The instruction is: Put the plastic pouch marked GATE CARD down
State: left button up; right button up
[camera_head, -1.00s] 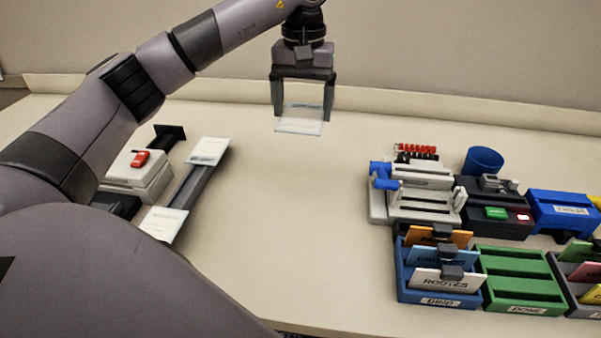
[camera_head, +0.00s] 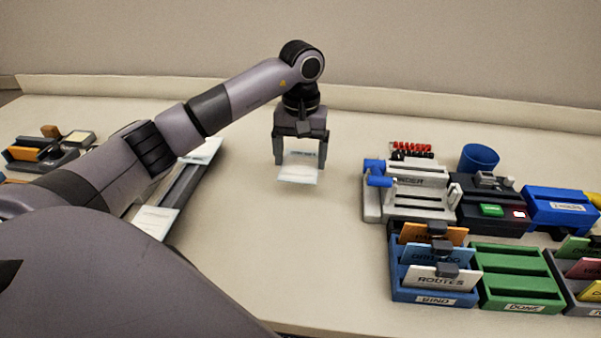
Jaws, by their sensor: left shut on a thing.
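A small clear plastic pouch with a whitish lower part (camera_head: 298,175) hangs between the fingers of my left gripper (camera_head: 299,160). The gripper is shut on it and points down. The pouch is over the bare middle of the table, at or just above the surface; I cannot tell if it touches. Its marking is too small to read. My right gripper is not in view.
A grey rack with white papers (camera_head: 155,221) lies left of the pouch, partly behind my arm. A binder machine (camera_head: 415,195), blue cup (camera_head: 478,158), blue BIND rack (camera_head: 433,292) and green DONE rack (camera_head: 518,290) stand right. The table (camera_head: 290,250) is clear between.

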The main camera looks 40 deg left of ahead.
aim_at(301, 164)
pick_arm(q)
notch_tip(301, 164, down, 5)
jog(key=shift+f, duration=0.1)
dwell(0.3)
jog(key=shift+f, duration=0.2)
jog(key=o, duration=0.8)
